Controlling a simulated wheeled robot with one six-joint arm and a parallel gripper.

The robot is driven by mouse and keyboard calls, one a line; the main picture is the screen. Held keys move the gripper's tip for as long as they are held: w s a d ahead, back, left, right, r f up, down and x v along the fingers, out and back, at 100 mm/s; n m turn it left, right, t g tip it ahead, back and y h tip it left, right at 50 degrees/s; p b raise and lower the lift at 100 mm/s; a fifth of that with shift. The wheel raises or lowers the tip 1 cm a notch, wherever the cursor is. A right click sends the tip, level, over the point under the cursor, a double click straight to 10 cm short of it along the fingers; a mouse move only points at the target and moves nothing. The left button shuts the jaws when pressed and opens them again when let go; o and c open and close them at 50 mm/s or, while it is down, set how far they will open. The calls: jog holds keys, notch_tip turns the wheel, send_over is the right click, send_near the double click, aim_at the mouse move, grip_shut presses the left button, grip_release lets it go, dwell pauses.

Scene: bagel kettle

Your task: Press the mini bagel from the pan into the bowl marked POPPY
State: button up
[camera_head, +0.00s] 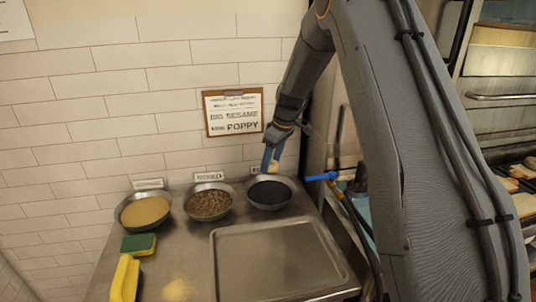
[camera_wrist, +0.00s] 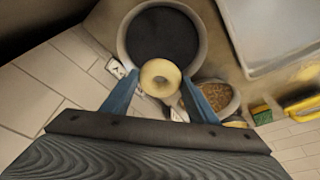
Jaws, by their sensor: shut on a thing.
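The pale mini bagel (camera_head: 274,166) is held between the blue fingers of my gripper (camera_head: 269,158). The metal bowl with black seeds (camera_head: 270,208) stands at the right of the row, below the bagel. In the wrist view this bowl (camera_wrist: 204,48) lies just beyond the bagel, which overlaps its near rim. The bagel appears above the seeds and apart from them. The card behind this bowl (camera_head: 255,169) is partly hidden by my gripper. The empty tray (camera_head: 285,236) lies in front.
A bowl of brown bits (camera_head: 208,203) and a bowl of pale yellow seeds (camera_head: 145,211) stand to the left. A sponge (camera_head: 138,244) and a yellow object (camera_head: 125,279) lie at front left. A blue-handled valve (camera_head: 320,177) is close on the right. The tiled wall is behind.

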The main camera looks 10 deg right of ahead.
jog(key=b, duration=0.5)
send_near(269, 192)
jog(key=shift+x, duration=2.65)
jog(key=shift+w+a+f, duration=0.1)
jog(key=shift+f, duration=0.25)
notch_tip(269, 192, up, 10)
jog(key=p, duration=0.3)
jog(key=shift+p, duration=0.4)
dwell(0.5)
